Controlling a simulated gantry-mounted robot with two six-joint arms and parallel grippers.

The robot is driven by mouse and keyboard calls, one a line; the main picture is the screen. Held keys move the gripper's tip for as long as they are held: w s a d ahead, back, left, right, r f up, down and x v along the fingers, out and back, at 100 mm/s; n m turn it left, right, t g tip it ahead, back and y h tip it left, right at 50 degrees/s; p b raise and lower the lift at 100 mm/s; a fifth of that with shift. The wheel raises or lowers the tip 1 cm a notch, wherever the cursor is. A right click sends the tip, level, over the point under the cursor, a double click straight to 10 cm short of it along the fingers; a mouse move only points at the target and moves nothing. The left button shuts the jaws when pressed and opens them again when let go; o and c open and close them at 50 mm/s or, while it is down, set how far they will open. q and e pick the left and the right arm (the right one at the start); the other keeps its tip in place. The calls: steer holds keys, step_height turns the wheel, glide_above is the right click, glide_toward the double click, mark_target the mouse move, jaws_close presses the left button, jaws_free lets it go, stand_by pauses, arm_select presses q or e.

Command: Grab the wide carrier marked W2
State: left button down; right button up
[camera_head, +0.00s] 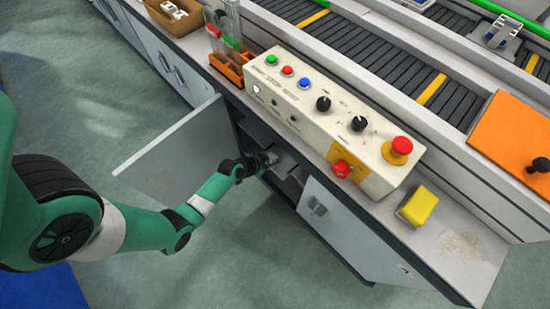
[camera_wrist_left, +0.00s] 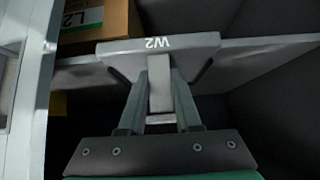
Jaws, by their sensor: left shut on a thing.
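The carrier marked W2 (camera_wrist_left: 195,45) is a grey flat-topped piece with a narrow stem. In the left wrist view it is upside down in its lettering and sits at a shelf's front edge. My left gripper (camera_wrist_left: 160,100) is shut on the carrier's stem. In the head view my left arm reaches into the open cabinet, and my left gripper (camera_head: 266,160) is at the opening, with the carrier hardly visible there. My right gripper is not in view.
The cabinet door (camera_head: 168,150) stands open to the left of my arm. A cardboard box marked L2 (camera_wrist_left: 95,22) sits on the shelf (camera_wrist_left: 255,50) behind. The control panel (camera_head: 330,118) and a yellow sponge (camera_head: 417,207) are on the counter above.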

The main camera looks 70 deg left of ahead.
mark_target(271, 157)
arm_select(q)
step_height(271, 157, up, 4)
steer(key=p, duration=0.3)
steer(key=shift+s+r, duration=0.1)
steer(key=shift+r, duration=0.05)
steer(key=s+d+r+p, duration=0.8)
steer(key=s+d+p, duration=0.1)
steer(key=d, duration=0.1)
steer(key=shift+d+r, duration=0.2)
steer(key=shift+r, duration=0.1)
